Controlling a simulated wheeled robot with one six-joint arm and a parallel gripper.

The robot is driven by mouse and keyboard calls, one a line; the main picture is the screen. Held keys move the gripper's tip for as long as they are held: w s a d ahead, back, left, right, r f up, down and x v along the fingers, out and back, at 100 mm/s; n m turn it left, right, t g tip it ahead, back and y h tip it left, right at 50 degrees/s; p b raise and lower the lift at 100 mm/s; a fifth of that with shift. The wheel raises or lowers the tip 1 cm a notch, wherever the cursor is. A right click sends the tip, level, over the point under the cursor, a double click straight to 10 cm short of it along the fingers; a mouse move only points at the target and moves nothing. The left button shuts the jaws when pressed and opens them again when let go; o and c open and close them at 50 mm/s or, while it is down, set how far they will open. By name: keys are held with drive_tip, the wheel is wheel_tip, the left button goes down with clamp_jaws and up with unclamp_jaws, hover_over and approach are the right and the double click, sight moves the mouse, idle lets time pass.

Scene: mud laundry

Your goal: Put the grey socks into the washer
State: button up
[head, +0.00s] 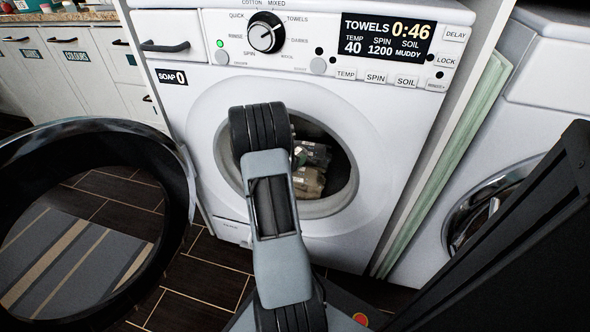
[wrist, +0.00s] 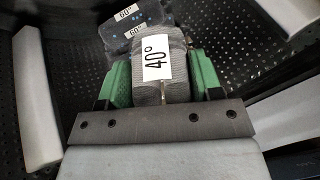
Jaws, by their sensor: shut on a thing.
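The white washer (head: 385,136) stands ahead with its round door (head: 92,140) swung open to the left. In the wrist view my gripper (wrist: 160,82) has green fingers shut on a grey ribbed bundle, the grey socks (wrist: 176,87), with a white tag reading 40°. The socks are inside the dark perforated drum (wrist: 262,70). Just beyond them lies a dark bundle (wrist: 117,32) with 60° tags.
The washer panel reads TOWELS, 40, 1200, MUDDY and 0:46. A second white machine (head: 545,85) stands at the right. Drawers (head: 75,65) are at the back left, and a striped mat (head: 65,262) lies on the dark tiled floor below the open door.

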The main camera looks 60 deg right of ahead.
drive_tip(key=shift+w+d+f+b, duration=0.15)
drive_tip(key=shift+d+f, duration=0.2)
drive_tip(key=shift+f, duration=0.1)
drive_tip(key=shift+w+d+f+b, duration=0.1)
drive_tip(key=shift+d+f+b, duration=0.05)
drive_tip(key=shift+d+f, duration=0.2)
drive_tip(key=shift+w+d+f+b, duration=0.15)
drive_tip(key=shift+f+b, duration=0.7)
drive_tip(key=shift+f, duration=1)
drive_tip(key=shift+f, duration=0.3)
drive_tip(key=o, duration=0.9)
drive_tip(key=shift+o, duration=0.2)
